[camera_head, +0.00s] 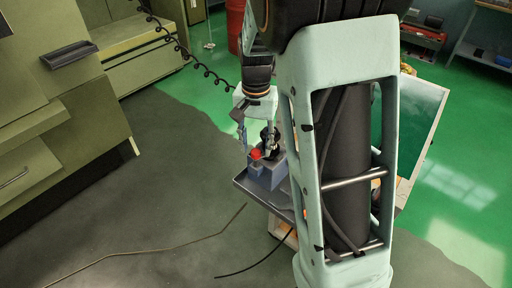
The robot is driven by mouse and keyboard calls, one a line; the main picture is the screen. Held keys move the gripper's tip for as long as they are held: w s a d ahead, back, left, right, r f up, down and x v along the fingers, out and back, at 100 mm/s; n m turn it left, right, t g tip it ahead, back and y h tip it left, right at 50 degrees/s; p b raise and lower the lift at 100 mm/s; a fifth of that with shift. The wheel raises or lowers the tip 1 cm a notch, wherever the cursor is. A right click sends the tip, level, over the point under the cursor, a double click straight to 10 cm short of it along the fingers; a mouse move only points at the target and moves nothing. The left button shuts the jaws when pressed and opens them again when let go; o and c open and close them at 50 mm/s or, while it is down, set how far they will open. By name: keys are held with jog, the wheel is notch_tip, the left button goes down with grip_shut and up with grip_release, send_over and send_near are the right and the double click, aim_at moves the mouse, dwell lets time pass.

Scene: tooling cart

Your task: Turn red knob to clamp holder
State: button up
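The red knob (256,154) is small and round and sits on the near left side of a blue-grey clamp block (270,174). A black holder (269,138) stands upright in the top of the block. My gripper (257,141) points down from above, with its two fingers apart, close over the knob and holder. Its left finger comes down just left of the knob, and its right finger is near the holder. I cannot tell whether either finger touches the knob or holder. The far side of the block is hidden.
The block stands on a dark tray (249,188) at the cart's left edge. My arm column hides much of the cart. Green cabinets (58,110) stand at left, with clear floor (175,165) between. A black cable (255,266) lies near the cart.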

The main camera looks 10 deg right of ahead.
jog(key=shift+f, duration=0.75)
grip_shut()
jog(key=shift+n+b, duration=0.55)
jog(key=shift+n, duration=1.05)
grip_release()
